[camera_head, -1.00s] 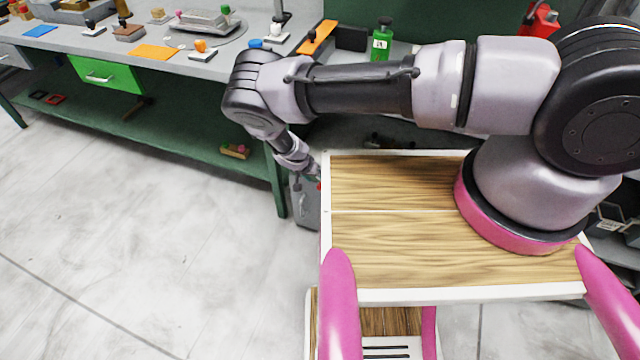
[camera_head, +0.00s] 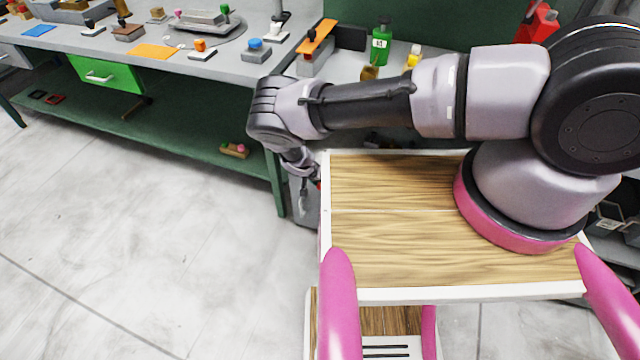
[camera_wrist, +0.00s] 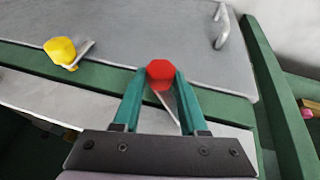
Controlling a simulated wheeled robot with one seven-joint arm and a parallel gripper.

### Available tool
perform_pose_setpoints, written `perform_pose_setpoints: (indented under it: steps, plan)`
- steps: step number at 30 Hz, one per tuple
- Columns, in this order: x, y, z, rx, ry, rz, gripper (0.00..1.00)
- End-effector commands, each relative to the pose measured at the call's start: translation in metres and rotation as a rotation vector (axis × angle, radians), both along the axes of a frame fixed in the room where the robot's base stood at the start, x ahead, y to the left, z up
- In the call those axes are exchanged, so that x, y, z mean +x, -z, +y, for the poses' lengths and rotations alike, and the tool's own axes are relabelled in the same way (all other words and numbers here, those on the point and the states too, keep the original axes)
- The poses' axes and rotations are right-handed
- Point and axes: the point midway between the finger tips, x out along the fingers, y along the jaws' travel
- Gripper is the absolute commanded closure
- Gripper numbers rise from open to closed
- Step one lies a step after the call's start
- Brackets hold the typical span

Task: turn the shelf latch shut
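In the wrist view a red faceted knob (camera_wrist: 160,74) with a thin pale lever sits at the edge of a grey panel (camera_wrist: 150,30). The lever slants down and right between my fingers. My gripper (camera_wrist: 161,80) has its two green fingertips against the knob's sides, closed on it. A yellow knob (camera_wrist: 60,50) with a similar lever sits to the left. Neither is labelled, so I cannot tell from the picture which is the shelf latch. In the head view my gripper (camera_head: 308,186) is low beside the workbench's end, small and partly hidden by my own body.
A metal handle (camera_wrist: 221,27) stands out from the grey panel. Green frame bars (camera_wrist: 275,95) run along its right. The floor at left is clear.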

Motion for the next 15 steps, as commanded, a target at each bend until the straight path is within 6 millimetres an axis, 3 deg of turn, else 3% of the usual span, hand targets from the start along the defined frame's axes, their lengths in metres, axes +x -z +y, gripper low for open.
perform_pose_setpoints:
  steps: [15]
  plan:
    - [-0.0007, -0.0014, -0.0046, 0.166, 0.011, -0.058, 1.00]
